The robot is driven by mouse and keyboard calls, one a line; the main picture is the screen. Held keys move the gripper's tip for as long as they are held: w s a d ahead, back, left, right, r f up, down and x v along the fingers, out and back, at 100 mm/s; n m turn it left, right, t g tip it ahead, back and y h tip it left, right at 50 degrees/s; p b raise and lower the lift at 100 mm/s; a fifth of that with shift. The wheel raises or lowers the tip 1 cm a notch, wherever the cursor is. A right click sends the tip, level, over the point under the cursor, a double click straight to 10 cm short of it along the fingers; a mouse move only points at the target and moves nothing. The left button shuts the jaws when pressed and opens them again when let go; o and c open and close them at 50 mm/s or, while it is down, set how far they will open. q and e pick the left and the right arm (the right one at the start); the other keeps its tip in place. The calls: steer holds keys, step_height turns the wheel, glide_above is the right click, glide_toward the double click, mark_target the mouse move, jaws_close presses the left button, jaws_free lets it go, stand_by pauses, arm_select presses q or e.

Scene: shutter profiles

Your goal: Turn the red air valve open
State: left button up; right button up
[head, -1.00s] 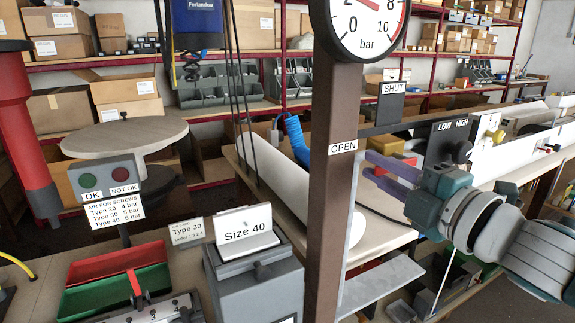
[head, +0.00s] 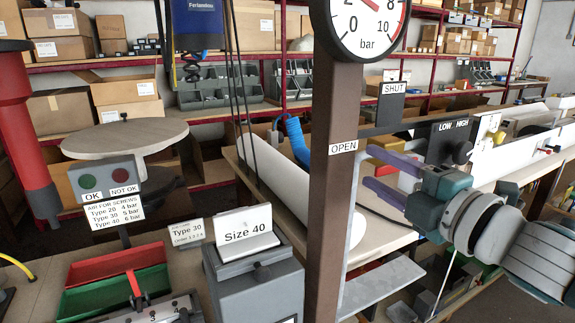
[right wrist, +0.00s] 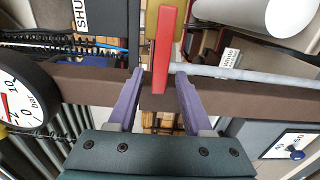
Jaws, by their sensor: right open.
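The red valve handle (right wrist: 162,50) shows in the right wrist view as a flat red bar between the two purple fingers of my right gripper (right wrist: 158,75). The fingers are open, with a gap visible on both sides of the bar. A grey pipe (right wrist: 240,76) runs right from the handle, along a brown post (right wrist: 75,88). In the head view, my right gripper (head: 368,166) is beside the brown post (head: 333,190), below the SHUT plate (head: 392,90) and near the OPEN label (head: 343,147). My left gripper is not in view.
A pressure gauge (head: 363,25) tops the post. A LOW/HIGH knob (head: 461,151) is just beyond my right gripper. A Size 40 box (head: 255,285), a red and green tray (head: 115,285) and an OK/NOT OK button box (head: 105,178) stand on the left.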

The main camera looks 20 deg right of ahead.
steer(key=shift+s, duration=0.1)
steer(key=s+b, duration=0.1)
steer(key=s, duration=0.8)
steer(key=shift+s+d+b, duration=0.35)
